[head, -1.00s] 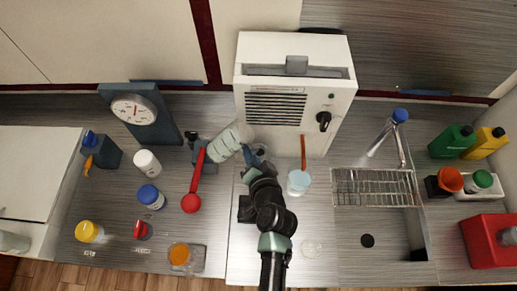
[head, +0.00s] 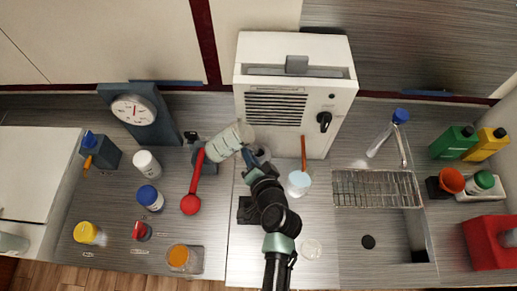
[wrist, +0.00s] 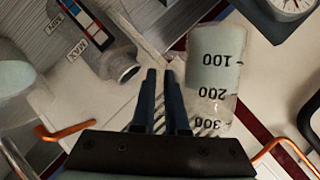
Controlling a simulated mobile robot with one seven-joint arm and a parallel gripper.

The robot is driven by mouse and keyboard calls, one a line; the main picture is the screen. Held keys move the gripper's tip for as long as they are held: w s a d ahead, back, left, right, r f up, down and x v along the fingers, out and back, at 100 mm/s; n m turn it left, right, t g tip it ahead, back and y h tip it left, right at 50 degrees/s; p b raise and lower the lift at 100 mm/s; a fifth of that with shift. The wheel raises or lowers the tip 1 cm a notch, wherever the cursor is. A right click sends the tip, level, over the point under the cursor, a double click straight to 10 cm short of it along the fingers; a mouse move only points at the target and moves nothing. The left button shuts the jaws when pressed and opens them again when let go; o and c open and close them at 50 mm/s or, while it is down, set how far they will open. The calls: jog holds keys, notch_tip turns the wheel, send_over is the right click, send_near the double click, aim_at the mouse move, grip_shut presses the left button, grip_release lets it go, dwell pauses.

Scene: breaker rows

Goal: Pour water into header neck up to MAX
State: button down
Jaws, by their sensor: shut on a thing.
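My gripper (wrist: 158,100) has its two dark fingers close together. A clear measuring beaker (wrist: 213,75) marked 100, 200 and 300 is right beside the fingers in the wrist view, with pale contents at its 100 end. In the head view the beaker (head: 229,142) is held tilted, almost lying over, left of my gripper (head: 250,160). The grey header neck (wrist: 124,70), with its round opening, is left of the fingers in the wrist view, apart from the beaker. A gauge (wrist: 88,22) with MAX and MIN labels stands beside it. The water level is unclear.
A white vented unit (head: 295,95) stands behind my gripper. A red spoon (head: 191,200) and a light-blue cup (head: 299,183) are to either side. Several bottles stand at left, a dial scale (head: 135,112) behind them. A sink rack (head: 375,188) is at right.

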jog(key=shift+a+r+m, duration=0.15)
jog(key=shift+r+m, duration=0.05)
jog(key=shift+m, duration=0.1)
dwell(0.5)
jog(key=shift+s+a+f+m+y+b, duration=0.1)
jog(key=shift+a+m+y+b, duration=0.1)
jog(key=shift+y+b, duration=0.25)
jog(key=shift+a+f+m+y+b, duration=0.1)
jog(key=shift+m+y+b, duration=0.1)
jog(key=shift+y+b, duration=0.25)
dwell(1.5)
jog(key=shift+a+f+m+t+y+b, duration=0.2)
jog(key=shift+f+m+y+b, duration=0.25)
jog(key=shift+b, duration=0.55)
jog(key=shift+a+f+m+t+y+b, duration=0.15)
jog(key=shift+f+t+y+b, duration=0.1)
jog(key=shift+f+b, duration=0.6)
dwell(2.2)
